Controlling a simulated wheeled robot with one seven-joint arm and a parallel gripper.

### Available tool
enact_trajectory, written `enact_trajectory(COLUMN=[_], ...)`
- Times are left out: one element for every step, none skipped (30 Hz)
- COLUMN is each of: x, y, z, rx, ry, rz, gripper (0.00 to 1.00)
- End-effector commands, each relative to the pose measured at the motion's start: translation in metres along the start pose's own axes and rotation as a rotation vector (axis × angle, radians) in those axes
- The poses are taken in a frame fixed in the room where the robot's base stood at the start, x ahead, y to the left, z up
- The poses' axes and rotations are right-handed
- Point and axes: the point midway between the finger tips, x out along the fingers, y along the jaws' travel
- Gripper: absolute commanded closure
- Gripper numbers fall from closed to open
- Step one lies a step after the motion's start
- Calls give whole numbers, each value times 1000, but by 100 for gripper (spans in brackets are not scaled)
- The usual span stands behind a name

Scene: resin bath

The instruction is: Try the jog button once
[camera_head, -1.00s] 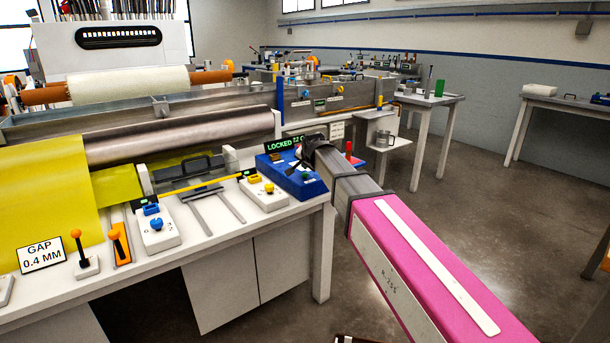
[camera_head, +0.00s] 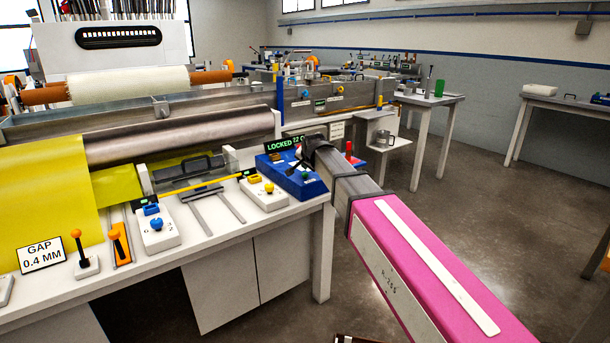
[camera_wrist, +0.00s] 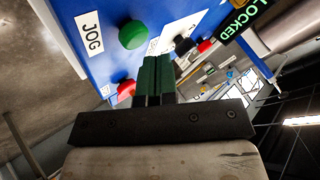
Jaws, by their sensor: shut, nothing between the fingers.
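The jog button is a green round knob (camera_wrist: 132,34) beside a white JOG label (camera_wrist: 88,33) on a blue control box (camera_wrist: 68,12) in the wrist view. The blue box (camera_head: 312,187) sits at the table's right end in the head view, partly hidden by my arm. My gripper (camera_wrist: 155,62) is shut and empty. In the wrist view its dark green fingertips are just below and right of the green button, close to it. I cannot tell whether they touch it.
A red button (camera_wrist: 125,88) lies left of my fingers on the same box. Black and red knobs (camera_wrist: 204,46) and a lit LOCKED display (camera_wrist: 240,18) are beyond. Floor right of the table is open.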

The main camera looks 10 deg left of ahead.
Motion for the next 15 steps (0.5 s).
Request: enact_trajectory(x=[1,2,2,3,4,4,5,5,5,5,5,5,5,5,5], y=[1,1,2,2,3,3,4,4,4,4,4,4,4,4,4], z=[1,1,2,2,3,3,4,4,4,4,4,4,4,4,4], rx=[0,0,0,0,0,0,0,0,0,0,0,0,0,0,0], ry=[0,0,0,0,0,0,0,0,0,0,0,0,0,0,0], rz=[0,0,0,0,0,0,0,0,0,0,0,0,0,0,0], gripper=[100,100,100,100,100,100,100,100,100,100,100,100,100,100,100])
